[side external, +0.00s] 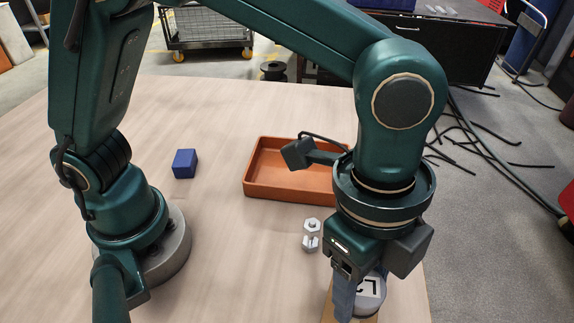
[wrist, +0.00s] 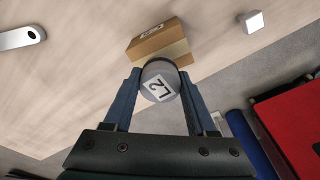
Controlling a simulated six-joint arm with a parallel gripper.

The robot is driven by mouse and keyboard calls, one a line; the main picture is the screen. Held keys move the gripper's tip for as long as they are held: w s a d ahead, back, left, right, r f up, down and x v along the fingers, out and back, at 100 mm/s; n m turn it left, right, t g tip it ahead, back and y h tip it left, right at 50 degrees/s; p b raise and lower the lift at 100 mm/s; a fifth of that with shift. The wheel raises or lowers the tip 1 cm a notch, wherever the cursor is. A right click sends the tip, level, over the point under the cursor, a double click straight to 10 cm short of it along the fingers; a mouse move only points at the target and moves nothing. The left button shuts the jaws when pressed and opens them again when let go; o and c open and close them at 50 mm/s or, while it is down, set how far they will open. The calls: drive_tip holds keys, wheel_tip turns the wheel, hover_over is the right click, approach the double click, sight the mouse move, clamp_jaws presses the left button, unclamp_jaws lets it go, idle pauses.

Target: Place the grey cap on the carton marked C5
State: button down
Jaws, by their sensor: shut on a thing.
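The grey cap (wrist: 160,82) is round and carries a white label reading L2. My gripper (wrist: 160,88) is shut on it, with one blue finger on each side. In the side view the cap (side external: 371,289) shows beside a finger of my gripper (side external: 357,290), low at the table's near right. A brown carton (wrist: 158,43) lies just beyond the cap in the wrist view; its label is too small to read. The carton's edge (side external: 328,309) shows below the cap in the side view, mostly hidden. I cannot tell whether the cap touches the carton.
An orange tray (side external: 262,192) stands empty at the table's middle. A blue block (side external: 185,163) lies left of it. A hex-headed metal piece (side external: 311,236) stands near my gripper. A flat grey metal piece (wrist: 21,38) lies at the wrist view's upper left.

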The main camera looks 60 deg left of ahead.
sight(357, 299)
drive_tip(key=shift+f, duration=1.5)
drive_tip(key=shift+f, duration=0.1)
drive_tip(key=shift+c, duration=1)
unclamp_jaws()
